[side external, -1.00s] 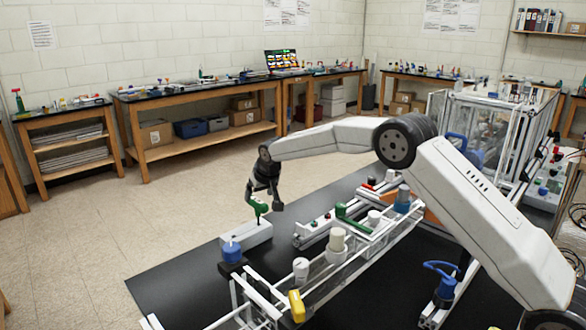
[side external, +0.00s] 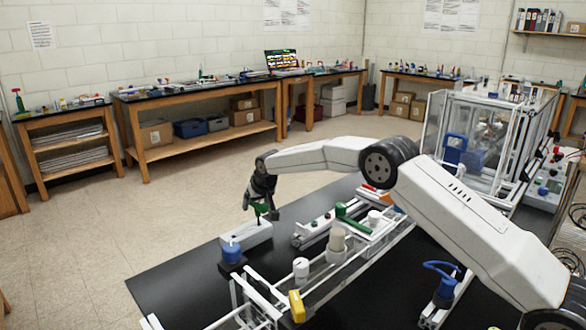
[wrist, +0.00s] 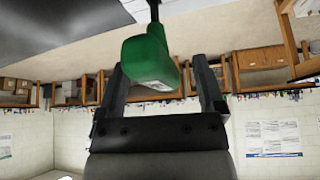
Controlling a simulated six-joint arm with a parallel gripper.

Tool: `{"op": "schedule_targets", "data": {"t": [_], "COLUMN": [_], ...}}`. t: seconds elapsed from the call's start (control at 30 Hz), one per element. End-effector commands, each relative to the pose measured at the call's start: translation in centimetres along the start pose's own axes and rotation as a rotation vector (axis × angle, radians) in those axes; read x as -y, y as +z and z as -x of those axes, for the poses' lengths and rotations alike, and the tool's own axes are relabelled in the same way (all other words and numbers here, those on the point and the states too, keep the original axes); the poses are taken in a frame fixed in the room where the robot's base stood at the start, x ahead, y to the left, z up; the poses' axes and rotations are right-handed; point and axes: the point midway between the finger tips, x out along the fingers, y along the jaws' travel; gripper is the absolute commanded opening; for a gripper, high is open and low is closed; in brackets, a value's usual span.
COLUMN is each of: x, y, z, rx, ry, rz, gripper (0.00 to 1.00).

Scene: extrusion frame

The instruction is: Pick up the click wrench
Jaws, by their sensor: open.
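The click wrench (side external: 261,209) has a green handle and a thin dark shaft. It stands upright in a long white block (side external: 247,237) on the black table. My gripper (side external: 260,207) is over it, pointing down, with its dark fingers on either side of the green handle. In the wrist view the green handle (wrist: 148,60) sits between the two open fingers of my gripper (wrist: 160,70).
A blue-capped part (side external: 232,252) stands just in front of the white block. A frame of aluminium rails (side external: 340,265) with white cylinders and a yellow block (side external: 297,306) lies to the right. The black table (side external: 165,285) is bare at front left.

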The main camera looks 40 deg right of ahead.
Motion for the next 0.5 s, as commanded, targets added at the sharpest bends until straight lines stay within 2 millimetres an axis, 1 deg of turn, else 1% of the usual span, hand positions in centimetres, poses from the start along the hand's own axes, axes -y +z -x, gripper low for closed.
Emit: {"op": "schedule_targets", "data": {"t": [0.17, 0.2, 0.27, 0.3, 0.37, 0.4, 0.43, 0.5], "x": [0.01, 0.0, 0.01, 0.01, 0.01, 0.01, 0.01, 0.01], "y": [0.0, 0.0, 0.0, 0.0, 0.0, 0.0, 0.0, 0.0], "z": [0.02, 0.02, 0.02, 0.02, 0.02, 0.02, 0.02, 0.02], "rx": [0.0, 0.0, 0.0, 0.0, 0.0, 0.0, 0.0, 0.0], "ry": [0.0, 0.0, 0.0, 0.0, 0.0, 0.0, 0.0, 0.0], "rz": [0.0, 0.0, 0.0, 0.0, 0.0, 0.0, 0.0, 0.0], "gripper": [0.87, 0.75, 0.56, 0.43, 0.24, 0.11, 0.01, 0.0]}}
